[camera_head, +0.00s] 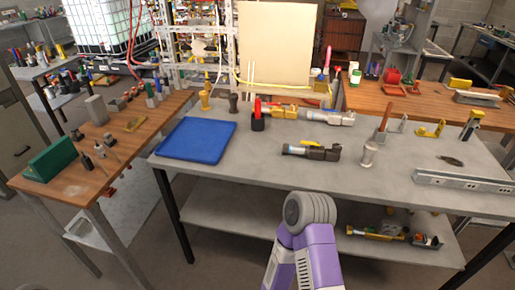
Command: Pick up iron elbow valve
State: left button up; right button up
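Several valve-like fittings lie on the grey table. A dark metal fitting with an elbow-shaped end (312,151) lies on its side near the middle. A silver-grey fitting (328,117) lies behind it, close to a brass-coloured one (278,111). I cannot tell for certain which is the iron elbow valve; the dark fitting and the silver-grey one both look like iron. A purple and white arm link of mine with a grey rounded joint rises at the bottom middle, in front of the table. Neither of my grippers shows.
The grey table (255,177) also holds a blue tray (197,140), a pale upright fitting (368,153) and a long metal rail (465,181). A wooden bench (70,187) with a green box (50,157) stands left. A lower shelf (240,216) holds more fittings.

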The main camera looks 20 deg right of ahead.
aim_at(315, 152)
jog(key=u, duration=0.25)
jog(key=i, duration=0.8)
jog(key=z, duration=2.1)
